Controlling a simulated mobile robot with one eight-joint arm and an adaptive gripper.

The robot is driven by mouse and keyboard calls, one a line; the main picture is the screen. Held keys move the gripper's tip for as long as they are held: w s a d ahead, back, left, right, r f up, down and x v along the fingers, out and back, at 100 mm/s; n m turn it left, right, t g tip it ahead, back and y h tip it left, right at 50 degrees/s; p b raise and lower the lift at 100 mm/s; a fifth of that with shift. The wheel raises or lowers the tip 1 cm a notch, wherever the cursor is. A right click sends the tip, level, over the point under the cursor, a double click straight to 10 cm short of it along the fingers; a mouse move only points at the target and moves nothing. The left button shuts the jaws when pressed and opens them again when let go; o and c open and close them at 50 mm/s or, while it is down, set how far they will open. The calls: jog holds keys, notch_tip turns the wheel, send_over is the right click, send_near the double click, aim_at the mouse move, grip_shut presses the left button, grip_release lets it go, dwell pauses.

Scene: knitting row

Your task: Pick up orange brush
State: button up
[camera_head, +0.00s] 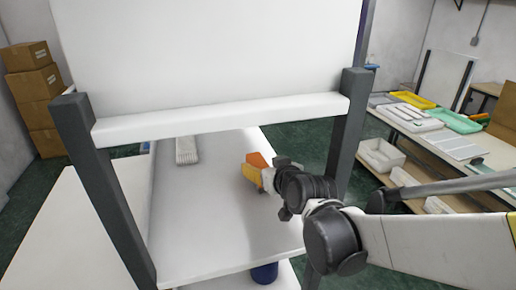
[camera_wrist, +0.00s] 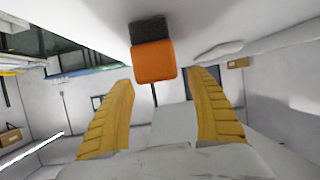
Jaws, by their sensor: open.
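The orange brush (camera_head: 257,159) is on the white table (camera_head: 200,225), just beyond my gripper (camera_head: 254,174) and partly hidden by it. In the wrist view the brush (camera_wrist: 154,62) shows an orange block with a dark grey bristle part against the white surface. It appears between the tips of my two yellow fingers (camera_wrist: 164,80), with visible gaps on both sides. My gripper is open and holds nothing.
A white ribbed object (camera_head: 187,150) lies farther back on the table. Dark posts and a white crossbar (camera_head: 225,117) frame the table. Cardboard boxes (camera_head: 32,85) stand at left; a side table with trays (camera_head: 462,122) is at right. The table's front left is clear.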

aim_at(255, 163)
jog(key=x, duration=0.7)
jog(key=shift+s+f+b, duration=0.1)
jog(key=shift+f+b, duration=0.2)
jog(key=shift+f, duration=0.05)
jog(key=shift+s, duration=0.1)
jog(key=c, duration=1.3)
